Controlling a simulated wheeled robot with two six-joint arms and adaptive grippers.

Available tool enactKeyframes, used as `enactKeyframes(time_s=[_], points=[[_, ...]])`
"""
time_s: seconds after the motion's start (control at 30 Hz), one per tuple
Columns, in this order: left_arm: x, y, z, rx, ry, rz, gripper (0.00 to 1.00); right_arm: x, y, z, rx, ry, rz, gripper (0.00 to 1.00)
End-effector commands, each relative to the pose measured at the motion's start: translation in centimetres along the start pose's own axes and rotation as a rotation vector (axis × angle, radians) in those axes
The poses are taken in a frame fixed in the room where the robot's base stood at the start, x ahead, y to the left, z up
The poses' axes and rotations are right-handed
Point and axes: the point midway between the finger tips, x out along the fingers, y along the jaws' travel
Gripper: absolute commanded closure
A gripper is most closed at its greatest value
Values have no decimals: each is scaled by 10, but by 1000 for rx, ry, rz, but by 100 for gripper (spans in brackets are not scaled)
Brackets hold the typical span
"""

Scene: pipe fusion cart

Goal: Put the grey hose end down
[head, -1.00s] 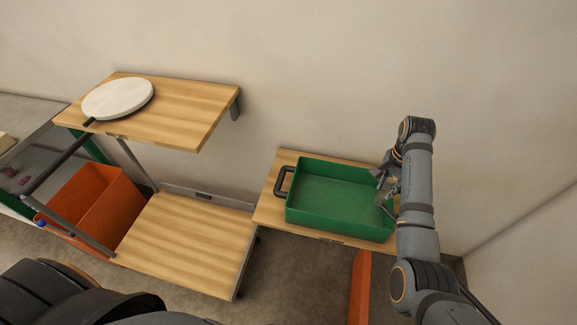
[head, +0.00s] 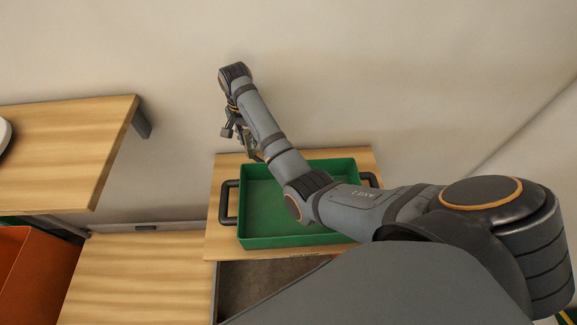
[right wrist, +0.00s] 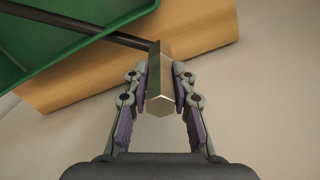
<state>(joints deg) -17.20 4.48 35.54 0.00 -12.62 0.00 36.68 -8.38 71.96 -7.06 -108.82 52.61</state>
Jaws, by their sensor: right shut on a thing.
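My right gripper (head: 243,140) is above the back left part of the green tray, near the wall. In the right wrist view, its two fingers (right wrist: 161,78) are shut on a grey, faceted metal piece (right wrist: 160,98). A thin dark bar (right wrist: 110,33) runs from that piece to the upper left, across the tray's edge. I cannot tell from these frames whether the piece is the grey hose end; no hose is clearly seen. In the head view the held piece is small and partly hidden by the wrist. My left gripper is not in view.
The green tray (head: 262,242) with dark side handles stands on a wooden shelf (head: 226,170); its visible floor is bare. A lower wooden board (head: 140,280), a raised wooden shelf (head: 65,150) and an orange bin (head: 35,270) lie to the left. The wall is close behind.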

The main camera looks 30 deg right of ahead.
Motion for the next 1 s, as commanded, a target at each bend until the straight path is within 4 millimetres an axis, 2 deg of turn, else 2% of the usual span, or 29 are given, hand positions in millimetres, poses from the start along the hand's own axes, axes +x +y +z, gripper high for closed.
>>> enactKeyframes(time_s=[0.03,0.13,0.3,0.4,0.5,0.67,0.73,0.83,1.0], points=[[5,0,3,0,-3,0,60,5,2,-2,31,1,0,100],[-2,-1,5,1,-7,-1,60,-3,13,-6,210,1,0,100],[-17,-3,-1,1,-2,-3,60,-20,41,-14,686,3,-1,100],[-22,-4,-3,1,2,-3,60,-28,54,-17,920,3,-1,100],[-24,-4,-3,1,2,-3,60,-31,62,-18,1074,6,-1,100],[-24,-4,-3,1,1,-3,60,-32,66,-19,1154,5,-1,100],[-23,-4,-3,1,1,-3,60,-26,66,-18,1154,4,0,100],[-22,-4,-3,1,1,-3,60,-5,67,-18,1153,4,5,100],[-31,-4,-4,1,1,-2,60,23,66,-18,1151,4,2,100]])
